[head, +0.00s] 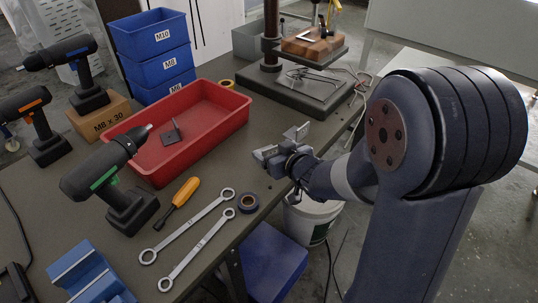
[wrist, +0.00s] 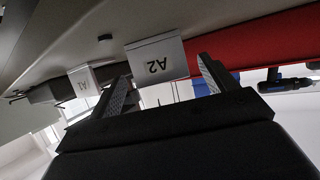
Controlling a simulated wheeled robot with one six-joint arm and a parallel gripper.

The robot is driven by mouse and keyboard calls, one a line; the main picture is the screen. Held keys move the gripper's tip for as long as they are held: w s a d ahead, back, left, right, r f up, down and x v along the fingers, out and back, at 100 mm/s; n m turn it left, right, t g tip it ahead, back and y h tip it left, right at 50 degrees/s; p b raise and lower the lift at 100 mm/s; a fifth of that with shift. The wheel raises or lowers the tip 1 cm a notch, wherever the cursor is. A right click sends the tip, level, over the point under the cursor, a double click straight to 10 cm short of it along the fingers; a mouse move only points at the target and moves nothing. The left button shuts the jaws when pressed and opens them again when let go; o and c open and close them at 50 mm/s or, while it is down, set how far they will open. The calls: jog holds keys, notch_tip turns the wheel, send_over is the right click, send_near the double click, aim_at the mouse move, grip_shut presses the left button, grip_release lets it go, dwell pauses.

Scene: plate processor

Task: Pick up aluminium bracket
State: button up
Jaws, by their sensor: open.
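A silver-grey bracket marked A2 (wrist: 157,62) shows upside down in the wrist view, between and beyond my two fingertips. A second plate marked A1 (wrist: 83,82) is to its left. In the head view, a grey bracket plate (head: 298,131) stands at the table's right edge, just behind my gripper (head: 274,158). My gripper also shows in the wrist view (wrist: 163,75); it is open, with a finger on either side of the A2 bracket. I cannot tell whether either finger touches it. A dark grey bracket-like part (head: 172,133) lies in the red tray (head: 232,122).
A white bucket (head: 311,220) stands below the table edge. Several power drills (head: 105,180) stand at left.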

aim_at(272, 149)
jog(key=x, duration=0.3)
jog(key=shift+a, duration=0.15)
jog(key=shift+c, duration=0.2)
jog(key=c, duration=1.1)
jog(key=shift+r, duration=0.15)
